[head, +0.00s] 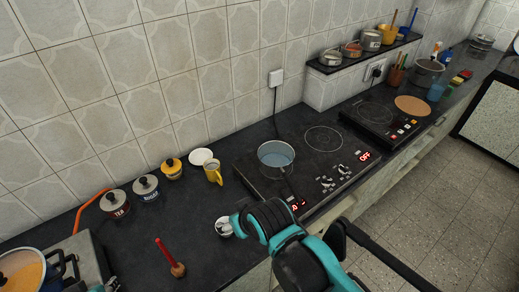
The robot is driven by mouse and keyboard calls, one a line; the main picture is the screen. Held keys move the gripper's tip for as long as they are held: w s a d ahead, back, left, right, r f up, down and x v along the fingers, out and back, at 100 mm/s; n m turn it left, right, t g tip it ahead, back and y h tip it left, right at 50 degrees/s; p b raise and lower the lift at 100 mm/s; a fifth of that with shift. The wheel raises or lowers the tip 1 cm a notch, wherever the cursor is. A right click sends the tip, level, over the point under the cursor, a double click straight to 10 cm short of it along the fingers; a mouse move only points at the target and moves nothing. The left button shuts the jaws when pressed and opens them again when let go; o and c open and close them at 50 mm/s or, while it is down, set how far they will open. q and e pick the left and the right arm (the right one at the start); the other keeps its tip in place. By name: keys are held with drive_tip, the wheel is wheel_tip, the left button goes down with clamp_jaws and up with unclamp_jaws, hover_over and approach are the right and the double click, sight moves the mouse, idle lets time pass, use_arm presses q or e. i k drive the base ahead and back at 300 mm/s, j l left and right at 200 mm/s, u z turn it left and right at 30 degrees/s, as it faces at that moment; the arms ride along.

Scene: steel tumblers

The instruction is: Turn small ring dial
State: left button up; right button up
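A black two-zone cooktop (255,175) lies in the counter's middle. Its small dials (324,182) are a cluster of light knobs near the front edge, right of a pot; which one is the small ring dial is too small to tell. Red digits glow at both ends of the panel. My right gripper (240,222) is in front of the cooktop, left of and apart from the dials. My dark and teal arm hides its fingers, so its opening is unclear. Only a teal sliver of my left arm shows at the bottom left; its gripper is out of view.
A grey pot (276,158) with blue contents stands on the near burner. A small white cup (223,226) sits beside my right gripper. A second cooktop (376,117) is right.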

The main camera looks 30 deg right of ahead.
sight(325, 183)
drive_tip(key=k+z, duration=0.1)
drive_tip(key=z, duration=0.35)
drive_tip(key=k+l+z, duration=0.1)
drive_tip(key=z, duration=0.35)
drive_tip(key=l+z, duration=0.1)
drive_tip(key=z, duration=0.35)
drive_tip(key=k, duration=0.05)
